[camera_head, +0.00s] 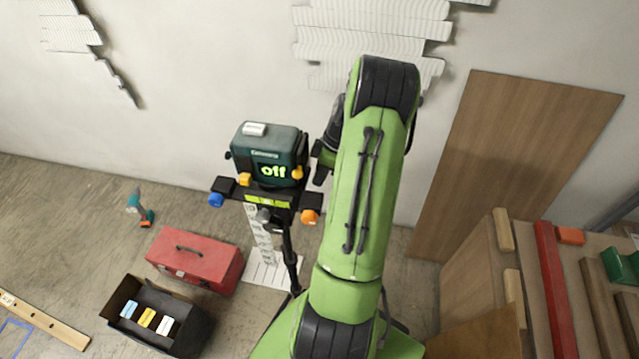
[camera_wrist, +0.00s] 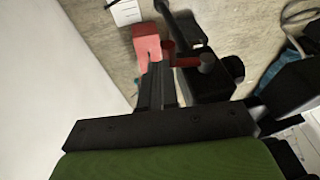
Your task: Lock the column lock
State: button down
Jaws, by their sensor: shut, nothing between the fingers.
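A dark green device (camera_head: 268,150) with a lit "off" display sits on a black tripod head. The tripod's column (camera_head: 288,255) runs down below it. A blue knob (camera_head: 216,199) is on the left of the head, an orange knob (camera_head: 311,216) on the right and a grey knob (camera_head: 264,215) low in the middle. I cannot tell which part is the column lock. My gripper (camera_head: 321,166) is right of the device, partly hidden by my green arm. In the wrist view my gripper (camera_wrist: 155,75) is shut and empty; a red cylindrical part (camera_wrist: 185,61) is beside its fingertips.
A red toolbox (camera_head: 195,260), an open black box (camera_head: 190,330) with coloured items and a teal drill (camera_head: 140,207) lie on the floor at left. A wooden panel (camera_head: 515,150) leans on the wall at right, near stacked boards (camera_head: 555,290). Floor left of the tripod is partly free.

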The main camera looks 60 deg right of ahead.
jog(key=shift+s+a+f, duration=0.1)
jog(key=shift+a+f, duration=0.15)
jog(key=shift+f, duration=0.25)
jog(key=shift+s+a+f, duration=0.1)
jog(key=shift+a+f, duration=0.1)
jog(key=shift+f, duration=0.25)
notch_tip(320, 180, down, 8)
jog(key=a+m+g+y+b, duration=0.1)
jog(key=g+y+b, duration=0.1)
jog(key=y, duration=0.3)
jog(key=shift+s+a+y+b, duration=0.3)
jog(key=shift+s+y+b, duration=0.1)
jog(key=shift+b, duration=0.4)
jog(key=shift+w+r, duration=0.1)
jog(key=shift+r, duration=0.15)
dwell(0.8)
